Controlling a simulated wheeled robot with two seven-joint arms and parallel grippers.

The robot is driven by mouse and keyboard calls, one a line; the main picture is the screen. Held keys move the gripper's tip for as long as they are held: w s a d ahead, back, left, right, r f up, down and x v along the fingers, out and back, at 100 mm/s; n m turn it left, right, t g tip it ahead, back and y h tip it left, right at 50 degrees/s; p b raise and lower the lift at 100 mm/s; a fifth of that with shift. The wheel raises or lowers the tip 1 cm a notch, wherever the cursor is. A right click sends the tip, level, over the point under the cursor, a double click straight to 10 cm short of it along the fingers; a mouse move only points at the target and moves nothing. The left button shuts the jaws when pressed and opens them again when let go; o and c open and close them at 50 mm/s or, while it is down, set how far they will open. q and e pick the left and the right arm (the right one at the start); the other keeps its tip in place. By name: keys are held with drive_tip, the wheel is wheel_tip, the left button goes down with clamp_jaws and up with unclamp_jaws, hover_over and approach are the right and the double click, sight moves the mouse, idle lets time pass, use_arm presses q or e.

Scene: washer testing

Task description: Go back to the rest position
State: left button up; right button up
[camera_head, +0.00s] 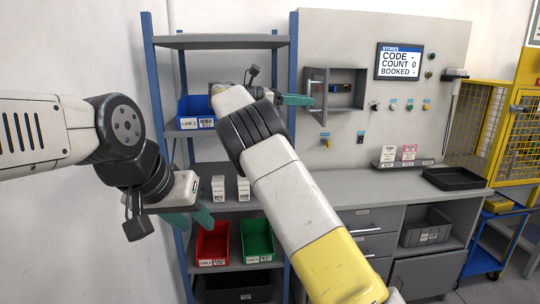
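My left arm comes in from the left. Its gripper (195,218) hangs in front of the shelf rack, with its two teal fingers apart and nothing seen between them. My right arm rises from the bottom, its yellow and white links crossing the middle. Its gripper (298,100) reaches toward the grey panel, to the left of the small open box (346,90). Only one teal finger shows clearly there, and the rest is hidden behind my arm.
The blue-post rack holds a blue bin (196,122), white cartons (219,188), a red bin (213,243) and a green bin (257,240). A workbench with a black tray (454,178) stands right. A yellow cage (520,140) stands far right.

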drive_tip(key=s+d+f+m+g+y, duration=0.1)
drive_tip(key=s+d+f+m+y, duration=0.3)
drive_tip(key=d, duration=0.4)
drive_tip(key=s+d+f+m+y, duration=0.2)
drive_tip(key=s+d+f+y, duration=0.3)
drive_tip(key=d, duration=0.3)
drive_tip(key=s+a+f+m+t+y, duration=0.1)
drive_tip(key=s+a+f+m+y, duration=0.1)
drive_tip(key=s, duration=0.8)
drive_tip(key=s+a+f+m+t+y, duration=0.1)
drive_tip(key=s+a+m+y, duration=0.3)
drive_tip(key=s, duration=0.6)
drive_tip(key=s+a+f+m+t+y, duration=0.2)
drive_tip(key=s+a+f+m+y, duration=0.2)
drive_tip(key=s+m, duration=0.3)
drive_tip(key=s+a, duration=0.1)
drive_tip(key=s, duration=0.1)
drive_tip(key=shift+s+a, duration=0.3)
drive_tip(key=shift+s, duration=0.1)
